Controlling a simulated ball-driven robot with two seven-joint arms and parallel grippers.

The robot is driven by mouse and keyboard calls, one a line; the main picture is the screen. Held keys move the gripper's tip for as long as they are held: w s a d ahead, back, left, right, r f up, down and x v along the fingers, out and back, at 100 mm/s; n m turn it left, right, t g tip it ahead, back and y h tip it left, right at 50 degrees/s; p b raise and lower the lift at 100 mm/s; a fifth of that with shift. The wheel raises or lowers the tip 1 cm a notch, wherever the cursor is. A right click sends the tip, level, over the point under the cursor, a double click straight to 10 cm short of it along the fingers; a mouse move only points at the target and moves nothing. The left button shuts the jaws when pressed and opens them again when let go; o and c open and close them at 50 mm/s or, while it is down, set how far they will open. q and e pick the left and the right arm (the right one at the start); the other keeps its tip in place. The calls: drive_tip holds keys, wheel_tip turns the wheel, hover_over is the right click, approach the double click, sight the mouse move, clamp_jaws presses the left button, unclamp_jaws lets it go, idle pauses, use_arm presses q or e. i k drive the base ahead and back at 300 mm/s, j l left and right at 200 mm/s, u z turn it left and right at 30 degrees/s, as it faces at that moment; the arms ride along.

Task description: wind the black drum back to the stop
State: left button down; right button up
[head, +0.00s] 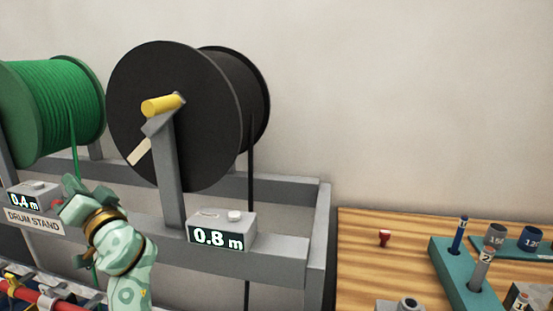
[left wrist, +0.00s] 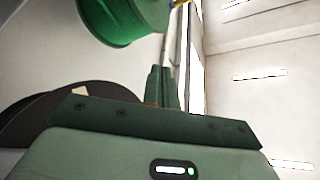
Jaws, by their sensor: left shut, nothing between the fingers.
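The black drum (head: 160,80) stands on the drum stand in the head view, with black cable hanging down at its right side. A yellow crank handle (head: 160,105) sits near its hub, and a pale tab (head: 139,152) shows on its lower left face. The counter (head: 220,232) below it reads 0.8 m. My left gripper (head: 72,190) is shut and empty, low and left of the black drum and apart from it. In the left wrist view the gripper fingers (left wrist: 160,88) are together, and part of the black drum (left wrist: 35,107) shows at the left. My right gripper is not in view.
A green drum (head: 50,105) stands left of the black one, with its own counter (head: 32,196) reading 0.4 m. Grey stand rails (head: 270,260) run below the drums. A wooden table (head: 365,265) with a teal tool holder (head: 455,270) is at the right.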

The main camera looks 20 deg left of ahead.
sight(211, 94)
drive_tip(key=k, duration=1)
